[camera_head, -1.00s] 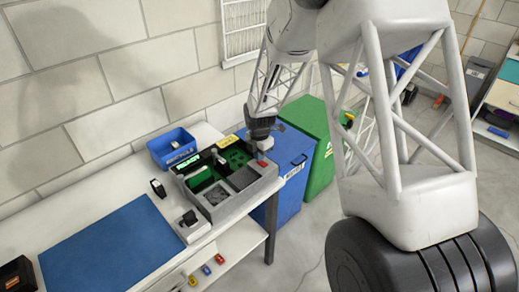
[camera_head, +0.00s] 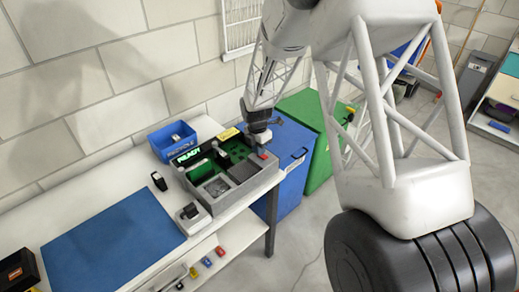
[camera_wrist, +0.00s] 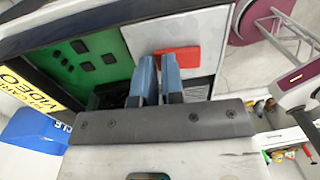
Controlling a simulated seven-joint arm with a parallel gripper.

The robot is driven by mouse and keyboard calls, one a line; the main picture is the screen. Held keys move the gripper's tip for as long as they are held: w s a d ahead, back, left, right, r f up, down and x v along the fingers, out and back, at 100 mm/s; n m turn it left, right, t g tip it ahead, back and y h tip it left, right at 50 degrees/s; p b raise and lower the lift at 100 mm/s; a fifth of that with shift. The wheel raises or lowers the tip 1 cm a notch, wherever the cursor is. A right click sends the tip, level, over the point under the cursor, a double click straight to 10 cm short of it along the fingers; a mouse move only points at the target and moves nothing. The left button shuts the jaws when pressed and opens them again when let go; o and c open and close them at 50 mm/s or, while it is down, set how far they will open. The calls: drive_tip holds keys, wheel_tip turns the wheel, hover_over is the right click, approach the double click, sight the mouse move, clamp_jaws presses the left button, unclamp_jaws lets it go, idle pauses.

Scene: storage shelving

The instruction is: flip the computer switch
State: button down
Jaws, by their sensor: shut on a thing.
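The computer is a grey open box (camera_head: 238,202) with green boards and grey panels, at the right end of the white table in the head view. A small red switch (camera_head: 263,155) sits at its right end, and it also shows in the wrist view (camera_wrist: 188,57) on a pale panel. My gripper (camera_head: 260,143) points down at that end. In the wrist view, the blue fingers of my gripper (camera_wrist: 158,62) are close together, with the red switch showing at their tips. They are shut on it; the exact contact is partly hidden by the fingers.
A blue bin (camera_head: 172,141) stands behind the computer. A blue mat (camera_head: 115,243) covers the table's left part. A small dark device (camera_head: 159,181) and a grey one (camera_head: 192,216) lie near the box. Blue (camera_head: 290,150) and green (camera_head: 312,115) bins stand beyond the table.

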drive_tip(key=shift+s+d+f, duration=0.3)
drive_tip(key=shift+s+f, duration=0.1)
drive_tip(key=shift+f, duration=0.35)
drive_tip(key=shift+s+d+r, duration=0.25)
drive_tip(key=shift+s+d, duration=0.3)
drive_tip(key=shift+r, duration=0.15)
drive_tip(key=shift+w+a+r, duration=0.15)
drive_tip(key=shift+r, duration=0.45)
wheel_tip(320, 180, up, 14)
drive_tip(key=w, duration=0.1)
drive_tip(key=shift+w+a+f, duration=0.2)
drive_tip(key=shift+a, duration=0.25)
